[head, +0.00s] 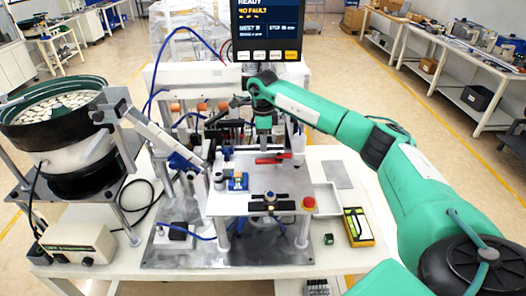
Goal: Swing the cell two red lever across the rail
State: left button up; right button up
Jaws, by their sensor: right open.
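The red lever (275,158) lies roughly crosswise, pointing right, at the back of the raised metal plate (240,204) in the middle of the machine. My right gripper (264,146) comes in from the right and points down, just above and behind the lever's left part. It is open; its fingertips are small and dark here, and I cannot tell whether they touch the lever. The rail is not clearly distinguishable among the fittings. My left gripper is not in view.
A bowl feeder (55,118) with a sloping chute (165,138) stands on the left. A blue block (237,182) and a red button (309,203) sit on the plate. A monitor (267,30) stands behind. A yellow meter (358,226) lies on the table at right.

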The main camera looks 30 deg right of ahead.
aim_at(263, 160)
notch_tip(263, 160, down, 7)
jog(key=shift+r+p, duration=0.2)
jog(key=shift+p, duration=0.9)
jog(key=shift+w+f, duration=0.1)
jog(key=shift+f, duration=0.25)
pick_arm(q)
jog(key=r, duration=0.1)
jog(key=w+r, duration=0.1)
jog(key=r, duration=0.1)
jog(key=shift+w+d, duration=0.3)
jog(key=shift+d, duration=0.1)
pick_arm(e)
grip_shut()
